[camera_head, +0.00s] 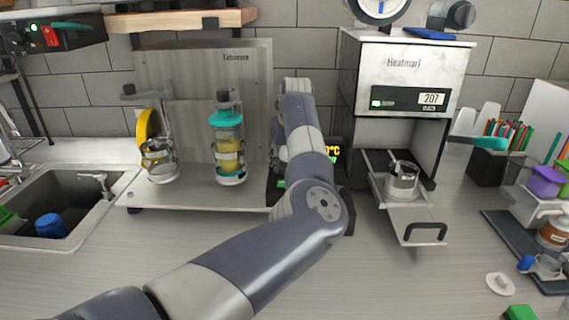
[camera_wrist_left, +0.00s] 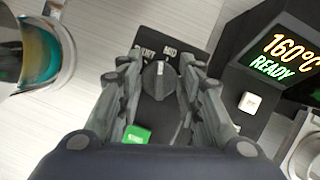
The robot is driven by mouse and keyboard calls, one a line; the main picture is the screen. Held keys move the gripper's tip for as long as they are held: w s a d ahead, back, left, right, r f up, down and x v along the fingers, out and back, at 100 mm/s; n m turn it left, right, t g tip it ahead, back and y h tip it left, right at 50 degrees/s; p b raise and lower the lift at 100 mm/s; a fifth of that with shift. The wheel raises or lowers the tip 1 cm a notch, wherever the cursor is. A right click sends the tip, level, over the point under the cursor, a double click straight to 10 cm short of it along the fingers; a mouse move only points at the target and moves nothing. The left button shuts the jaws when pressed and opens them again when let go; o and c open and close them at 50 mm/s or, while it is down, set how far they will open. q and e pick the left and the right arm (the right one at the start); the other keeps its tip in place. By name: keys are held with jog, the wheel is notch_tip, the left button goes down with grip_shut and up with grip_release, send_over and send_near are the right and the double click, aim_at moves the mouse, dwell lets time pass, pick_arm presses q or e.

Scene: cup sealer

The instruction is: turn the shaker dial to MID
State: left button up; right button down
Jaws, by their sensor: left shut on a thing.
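The shaker dial (camera_wrist_left: 158,82) is a dark round knob with a white pointer mark, in the middle of the left wrist view. The mark points up in the picture, near the MID label (camera_wrist_left: 170,51); another label, partly covered, sits to its left. My left gripper (camera_wrist_left: 160,76) is shut on the dial, with one finger on each side. In the head view my left arm reaches across the counter and hides the dial and the fingertips. My right gripper is not in view.
A green button (camera_wrist_left: 136,134) sits below the dial, and a display reading 160°C READY (camera_wrist_left: 283,52) is to the right. The shaker stand (camera_head: 200,196) holds cups left of my arm. The sealer (camera_head: 408,70) stands right, its drawer (camera_head: 413,226) pulled out with a cup.

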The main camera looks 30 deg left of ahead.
pick_arm(q)
jog(key=shift+f+m+t+h+b, duration=0.1)
jog(key=shift+m+t+h+b, duration=0.4)
jog(key=shift+m+b, duration=0.95)
jog(key=shift+m, duration=0.45)
jog(key=o, duration=1)
jog(key=shift+c, duration=0.2)
jog(key=v, duration=1.2)
jog(key=shift+w+a+p, duration=0.1)
jog(key=shift+w+p, duration=0.05)
jog(key=shift+p, duration=0.15)
